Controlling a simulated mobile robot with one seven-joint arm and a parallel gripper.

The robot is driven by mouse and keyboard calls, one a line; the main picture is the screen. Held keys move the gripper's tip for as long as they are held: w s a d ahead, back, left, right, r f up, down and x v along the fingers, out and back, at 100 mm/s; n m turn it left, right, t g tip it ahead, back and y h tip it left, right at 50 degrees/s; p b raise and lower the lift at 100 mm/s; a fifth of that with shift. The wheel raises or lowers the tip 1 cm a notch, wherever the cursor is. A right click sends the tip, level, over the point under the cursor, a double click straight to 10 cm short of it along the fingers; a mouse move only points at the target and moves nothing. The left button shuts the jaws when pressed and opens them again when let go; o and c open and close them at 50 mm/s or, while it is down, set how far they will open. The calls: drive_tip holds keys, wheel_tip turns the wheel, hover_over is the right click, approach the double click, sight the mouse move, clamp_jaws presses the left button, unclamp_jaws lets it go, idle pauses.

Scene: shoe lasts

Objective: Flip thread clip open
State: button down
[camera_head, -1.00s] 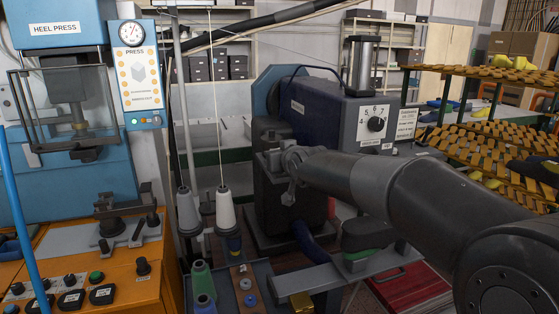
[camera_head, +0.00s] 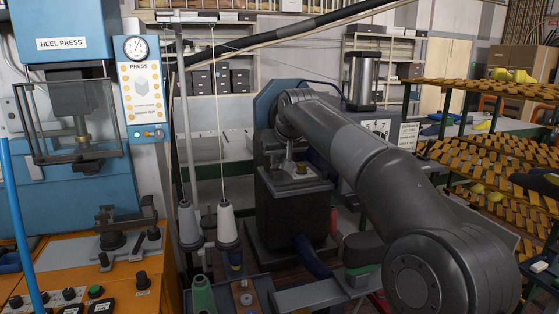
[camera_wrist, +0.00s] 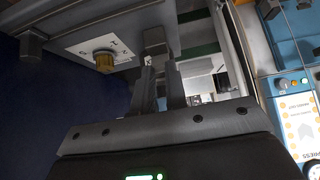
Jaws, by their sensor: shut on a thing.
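A small grey metal tab (camera_wrist: 154,40), which looks like the thread clip, sticks out beside a white marked plate in the wrist view. My gripper (camera_wrist: 158,72) has its two fingers closed on this tab from below. The tab's hinge and far side are hidden, and I cannot tell how far it is open. In the head view the end of my arm is at the front of the dark sewing machine, and my gripper is mostly hidden there.
A brass knob (camera_wrist: 104,61) sits left of the fingers, close to them. The blue heel press (camera_head: 65,110) is at the left. Racks with wooden slats (camera_head: 490,150) stand at the right.

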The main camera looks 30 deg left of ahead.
drive_tip(key=shift+w+a+r+g+h, duration=0.15)
drive_tip(key=shift+a+g+h, duration=0.05)
drive_tip(key=shift+g+h, duration=0.1)
idle(0.4)
drive_tip(key=c, duration=1.4)
unclamp_jaws()
drive_tip(key=shift+c, duration=0.2)
drive_tip(key=v, duration=1)
drive_tip(key=shift+d+r, duration=0.15)
drive_tip(key=shift+r, duration=0.15)
